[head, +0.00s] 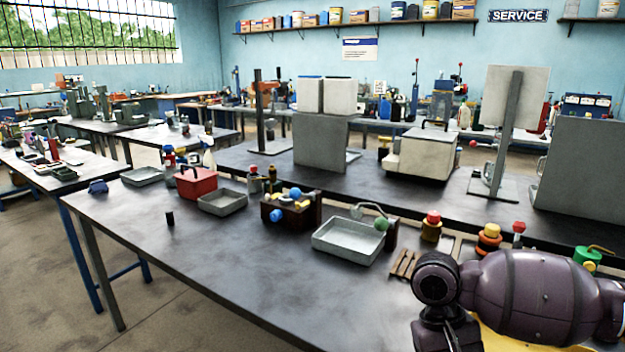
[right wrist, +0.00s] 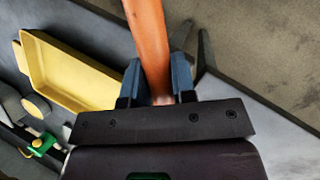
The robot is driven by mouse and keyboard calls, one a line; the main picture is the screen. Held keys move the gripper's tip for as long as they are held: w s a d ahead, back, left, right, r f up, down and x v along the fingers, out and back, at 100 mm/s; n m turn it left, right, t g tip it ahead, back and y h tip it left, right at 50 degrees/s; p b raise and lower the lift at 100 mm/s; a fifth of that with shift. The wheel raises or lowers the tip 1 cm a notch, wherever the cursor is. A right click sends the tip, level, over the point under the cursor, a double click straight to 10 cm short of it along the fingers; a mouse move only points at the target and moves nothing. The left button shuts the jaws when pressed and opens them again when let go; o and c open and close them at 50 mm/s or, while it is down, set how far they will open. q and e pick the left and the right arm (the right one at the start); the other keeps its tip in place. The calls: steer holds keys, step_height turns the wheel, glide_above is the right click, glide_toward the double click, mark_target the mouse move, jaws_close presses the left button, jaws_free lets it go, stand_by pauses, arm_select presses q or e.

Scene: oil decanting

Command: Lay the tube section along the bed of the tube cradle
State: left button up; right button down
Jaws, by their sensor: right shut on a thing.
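My right gripper (right wrist: 157,82) is shut on an orange-brown tube section (right wrist: 148,38) in the right wrist view. The tube runs from between the two blue-grey fingers to the top edge of the picture, where its far end is cut off. In the head view my right arm fills the lower right corner, and neither the fingers nor the tube can be made out. I cannot pick out the tube cradle with certainty in either view. My left gripper is in neither view.
A yellow tray (right wrist: 72,72) lies left of the tube in the right wrist view. On the dark bench (head: 215,258) stand a grey tray (head: 345,258), a small brown slotted piece (head: 404,264), red-topped bottles and a red box (head: 196,183). The bench's front left is mostly clear.

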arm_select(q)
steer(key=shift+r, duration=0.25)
arm_select(e)
steer(key=shift+a+r, duration=0.25)
steer(key=shift+a, duration=0.45)
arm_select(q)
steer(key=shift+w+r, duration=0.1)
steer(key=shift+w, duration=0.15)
arm_select(e)
steer(key=shift+s+f, duration=0.1)
steer(key=shift+f, duration=0.05)
